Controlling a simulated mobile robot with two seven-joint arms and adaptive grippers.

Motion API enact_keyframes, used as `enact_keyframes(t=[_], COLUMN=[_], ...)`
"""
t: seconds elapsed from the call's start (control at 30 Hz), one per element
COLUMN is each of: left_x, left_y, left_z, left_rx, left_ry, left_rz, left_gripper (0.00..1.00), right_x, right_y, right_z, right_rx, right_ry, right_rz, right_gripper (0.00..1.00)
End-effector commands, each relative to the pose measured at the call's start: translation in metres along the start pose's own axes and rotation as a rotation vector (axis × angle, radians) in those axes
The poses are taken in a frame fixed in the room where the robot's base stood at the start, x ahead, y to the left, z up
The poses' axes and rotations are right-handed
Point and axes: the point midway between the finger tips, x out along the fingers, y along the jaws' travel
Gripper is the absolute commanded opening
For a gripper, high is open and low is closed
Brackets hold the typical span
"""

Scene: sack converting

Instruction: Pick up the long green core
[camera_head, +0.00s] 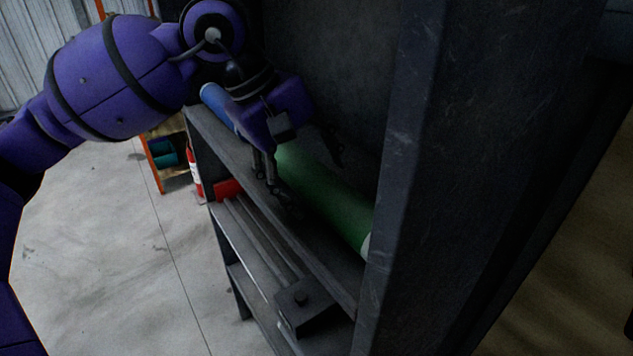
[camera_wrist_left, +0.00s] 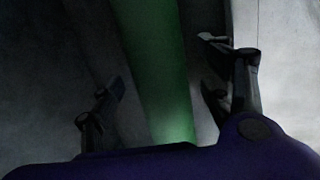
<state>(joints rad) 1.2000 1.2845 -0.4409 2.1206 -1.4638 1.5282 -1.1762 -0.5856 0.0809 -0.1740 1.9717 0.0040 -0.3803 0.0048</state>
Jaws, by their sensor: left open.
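The long green core (camera_head: 325,198) lies on the upper shelf of a dark rack, its pale end near the upright at right. My left gripper (camera_head: 300,172) is over the core's far part, with fingers apart on either side of it. In the left wrist view the green core (camera_wrist_left: 158,70) runs between the open fingers of the left gripper (camera_wrist_left: 165,105). I cannot tell whether any finger touches it. The gripper hides part of the core in the head view. My right gripper is not in view.
A blue core (camera_head: 217,104) lies on the same shelf beyond my gripper. A dark upright panel (camera_head: 425,180) stands close at right. A lower shelf (camera_head: 262,262) holds grey bars and a dark block (camera_head: 303,303). A red extinguisher (camera_head: 193,172) stands behind; the floor at left is clear.

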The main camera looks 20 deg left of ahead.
Motion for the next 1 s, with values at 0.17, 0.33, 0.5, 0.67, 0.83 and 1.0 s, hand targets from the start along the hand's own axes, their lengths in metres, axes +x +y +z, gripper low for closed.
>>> enact_keyframes(t=[0.17, 0.33, 0.5, 0.67, 0.83, 1.0], left_x=[0.0019, 0.0018, 0.0016, 0.0015, 0.0008, -0.0004], left_y=[-0.0001, -0.0002, -0.0001, -0.0001, 0.0005, 0.0013], left_z=[-0.0002, -0.0002, -0.0003, -0.0003, -0.0003, -0.0002], left_rx=[0.0, 0.0, 0.0, 0.0, 0.0, 0.0], left_ry=[0.0, 0.0, 0.0, 0.0, 0.001, 0.001], left_rz=[0.0, 0.0, 0.0, 0.0, 0.002, 0.002], left_gripper=[0.71, 0.56, 0.33, 0.12, 0.07, 0.07], right_x=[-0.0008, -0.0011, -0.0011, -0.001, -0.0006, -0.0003], right_y=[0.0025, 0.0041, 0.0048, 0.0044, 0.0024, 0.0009], right_z=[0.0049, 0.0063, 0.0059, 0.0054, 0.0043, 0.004], right_rx=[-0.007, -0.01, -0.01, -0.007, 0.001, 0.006], right_ry=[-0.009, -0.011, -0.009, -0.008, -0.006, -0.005], right_rz=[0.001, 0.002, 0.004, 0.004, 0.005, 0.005], right_gripper=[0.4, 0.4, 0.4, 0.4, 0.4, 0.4])
